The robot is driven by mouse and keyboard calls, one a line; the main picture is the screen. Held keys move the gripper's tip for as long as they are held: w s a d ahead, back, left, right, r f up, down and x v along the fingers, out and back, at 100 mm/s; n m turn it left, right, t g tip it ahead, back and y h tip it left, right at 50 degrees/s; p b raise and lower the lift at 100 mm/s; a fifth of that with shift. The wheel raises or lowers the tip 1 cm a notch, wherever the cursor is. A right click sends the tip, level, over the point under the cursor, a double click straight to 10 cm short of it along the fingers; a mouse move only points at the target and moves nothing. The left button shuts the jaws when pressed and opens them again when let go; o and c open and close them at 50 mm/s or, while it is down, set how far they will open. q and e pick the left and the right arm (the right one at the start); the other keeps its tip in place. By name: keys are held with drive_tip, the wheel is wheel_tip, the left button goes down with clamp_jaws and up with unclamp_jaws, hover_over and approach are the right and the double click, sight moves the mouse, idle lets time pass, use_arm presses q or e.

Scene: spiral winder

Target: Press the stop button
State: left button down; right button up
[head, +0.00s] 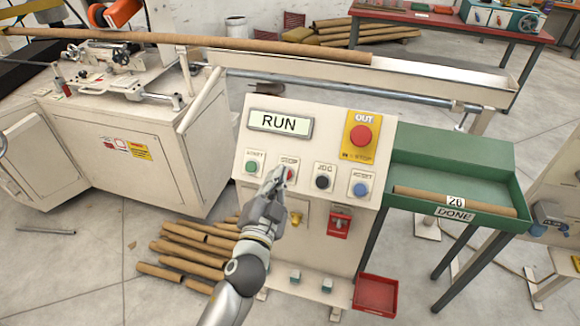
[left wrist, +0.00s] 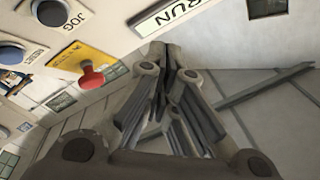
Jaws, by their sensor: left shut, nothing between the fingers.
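The control panel (head: 320,125) shows a display (head: 280,122) reading RUN, which also shows in the left wrist view (left wrist: 180,12). The red stop button (head: 291,174) sits in the lower row, between the green start button (head: 250,167) and the black JOG button (head: 322,182). My left gripper (head: 276,175) is shut and empty, its fingertips at the stop button, partly covering it in the head view. Contact cannot be told. In the left wrist view the closed fingers (left wrist: 167,62) point toward the panel; the stop button is not seen there. My right gripper is not in view.
A large red emergency button (head: 361,136) on a yellow plate and a blue reset button (head: 360,189) are to the right. A green tray (head: 440,150) marked DONE holds a tube. Several tubes (head: 190,245) lie on the floor. A red bin (head: 376,294) stands below.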

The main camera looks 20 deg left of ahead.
use_arm(q)
drive_tip(key=w+f+b, duration=0.5)
drive_tip(key=w, duration=0.1)
drive_tip(key=shift+w+f, duration=0.25)
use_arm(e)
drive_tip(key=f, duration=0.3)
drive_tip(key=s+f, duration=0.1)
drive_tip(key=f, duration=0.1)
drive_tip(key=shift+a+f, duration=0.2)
use_arm(q)
drive_tip(key=shift+d, duration=0.1)
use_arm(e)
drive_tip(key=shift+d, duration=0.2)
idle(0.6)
use_arm(q)
drive_tip(key=shift+f, duration=0.1)
drive_tip(key=shift+w+f+b, duration=0.2)
drive_tip(key=shift+w+b, duration=0.15)
drive_tip(key=shift+b, duration=0.15)
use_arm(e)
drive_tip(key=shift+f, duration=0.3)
